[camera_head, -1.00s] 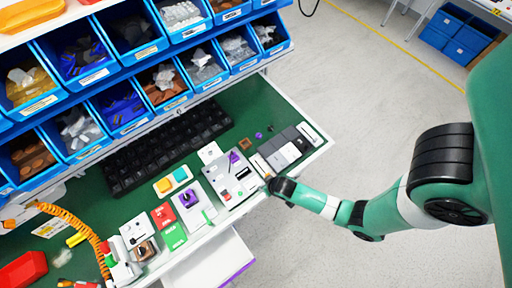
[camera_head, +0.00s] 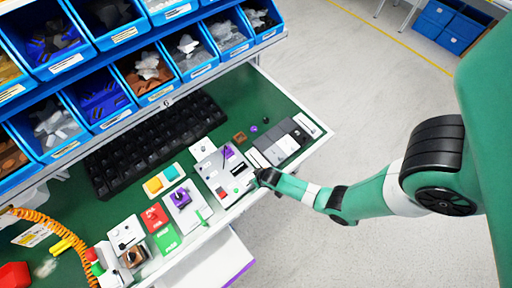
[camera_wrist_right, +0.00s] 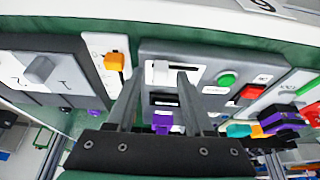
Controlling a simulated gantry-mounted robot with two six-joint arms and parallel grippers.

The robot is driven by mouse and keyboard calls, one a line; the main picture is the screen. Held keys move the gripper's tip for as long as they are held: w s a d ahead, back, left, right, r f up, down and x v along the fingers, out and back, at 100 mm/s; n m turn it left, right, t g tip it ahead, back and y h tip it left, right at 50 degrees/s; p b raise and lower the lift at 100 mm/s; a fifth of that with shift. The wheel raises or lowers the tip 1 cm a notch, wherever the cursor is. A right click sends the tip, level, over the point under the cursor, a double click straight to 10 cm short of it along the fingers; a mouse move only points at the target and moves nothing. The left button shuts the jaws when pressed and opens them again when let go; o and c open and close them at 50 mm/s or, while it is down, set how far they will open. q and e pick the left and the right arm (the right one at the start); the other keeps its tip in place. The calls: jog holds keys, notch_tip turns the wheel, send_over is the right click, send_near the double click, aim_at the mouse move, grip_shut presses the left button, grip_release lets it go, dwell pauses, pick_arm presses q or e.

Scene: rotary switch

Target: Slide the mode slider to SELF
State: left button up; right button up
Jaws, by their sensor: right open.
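The grey control panel (camera_head: 212,170) lies on the green bench near its front edge; it also shows in the right wrist view (camera_wrist_right: 213,55). On it, the wrist view shows a white slot with a small pale knob (camera_wrist_right: 160,66) at its left part, which looks like the mode slider; its lettering is too small to read. A green button (camera_wrist_right: 227,79) and a red switch (camera_wrist_right: 251,94) sit to the right. My right gripper (camera_wrist_right: 157,80) is open and empty, its fingertips close to the slot on either side of the knob. Contact cannot be told. My left gripper is not in view.
Other panels flank it: a grey one with a switch (camera_wrist_right: 40,69) and a white one with an orange knob (camera_wrist_right: 114,61). Open floor lies right of the bench.

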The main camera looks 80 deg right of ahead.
jog(key=shift+c, duration=0.3)
grip_shut()
dwell(1.2)
